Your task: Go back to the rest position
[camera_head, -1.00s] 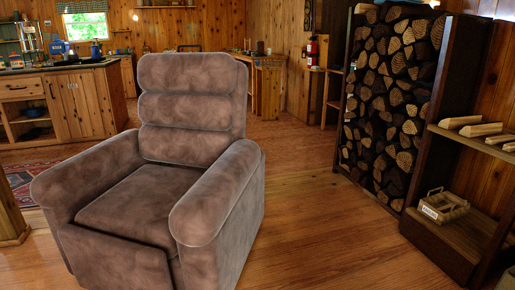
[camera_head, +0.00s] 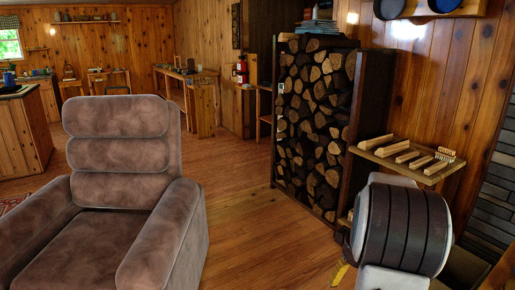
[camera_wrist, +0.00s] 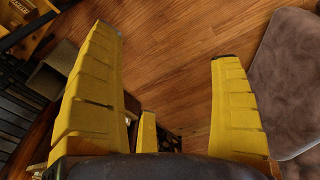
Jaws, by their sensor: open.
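My gripper (camera_wrist: 168,62) shows in the wrist view with its yellow ribbed fingers spread wide apart and nothing between them. It points down toward the wooden floor. In the head view a dark, banded part of my arm (camera_head: 402,228) fills the lower right, in front of the low shelf. A bit of yellow at its lower left is probably a finger; the rest of the gripper is hidden or out of frame there.
A brown recliner (camera_head: 125,225) stands at the left; its edge also shows at the right of the wrist view (camera_wrist: 290,80). A firewood rack (camera_head: 315,125) stands beyond. A shelf (camera_head: 410,163) holds several wooden pieces at the right. The floor (camera_head: 250,235) between recliner and rack is clear.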

